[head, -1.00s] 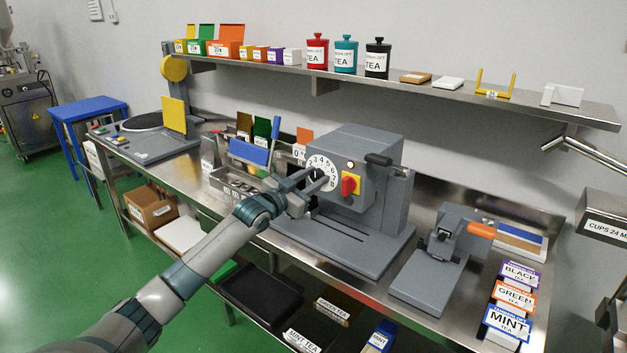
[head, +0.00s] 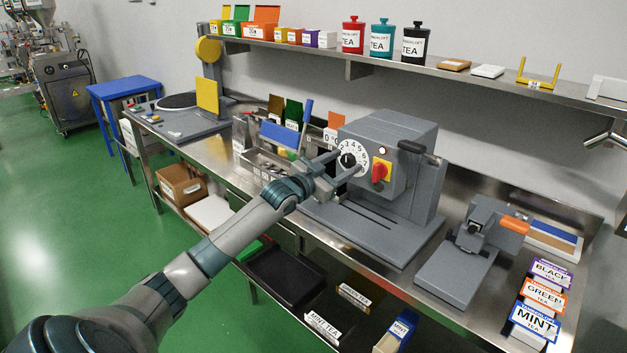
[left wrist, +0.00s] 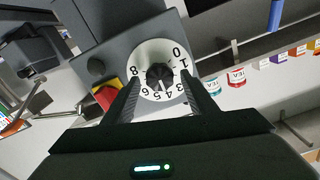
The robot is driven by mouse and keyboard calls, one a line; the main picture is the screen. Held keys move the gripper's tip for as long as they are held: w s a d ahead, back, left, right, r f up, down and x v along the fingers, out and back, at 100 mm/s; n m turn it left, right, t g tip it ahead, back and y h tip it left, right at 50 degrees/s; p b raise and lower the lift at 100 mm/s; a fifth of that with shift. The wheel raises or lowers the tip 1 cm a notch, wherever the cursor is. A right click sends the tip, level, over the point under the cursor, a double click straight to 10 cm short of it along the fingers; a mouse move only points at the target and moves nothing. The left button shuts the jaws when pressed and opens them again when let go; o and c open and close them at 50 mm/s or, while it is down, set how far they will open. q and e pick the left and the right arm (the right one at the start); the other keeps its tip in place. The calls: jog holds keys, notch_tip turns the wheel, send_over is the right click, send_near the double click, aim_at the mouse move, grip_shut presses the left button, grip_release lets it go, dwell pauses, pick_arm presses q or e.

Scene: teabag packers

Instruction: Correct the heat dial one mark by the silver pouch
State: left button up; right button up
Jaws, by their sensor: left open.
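The heat dial (head: 347,148) is a white numbered disc with a black knob on the front of a grey machine (head: 391,135). In the left wrist view the dial (left wrist: 148,52) faces me with its black knob (left wrist: 159,76) at the centre. My left gripper (head: 348,163) is at the dial. In the left wrist view this gripper (left wrist: 160,79) is open, with one finger on each side of the knob. I cannot tell whether the fingers touch it, nor exactly which mark the knob points at. I cannot make out a silver pouch. My right gripper is out of view.
A red knob on a yellow plate (head: 387,171) sits right of the dial, close to my fingers. A black-ended handle (head: 416,149) projects from the machine's side. A rack of packets (head: 279,133) stands left. A shelf (head: 450,69) runs above the steel bench.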

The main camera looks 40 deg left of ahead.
pick_arm(q)
jog(key=s+a+b, duration=0.1)
jog(key=s+b, duration=0.4)
jog(key=s, duration=1.1)
jog(key=shift+s+a, duration=0.2)
jog(key=shift+s, duration=0.1)
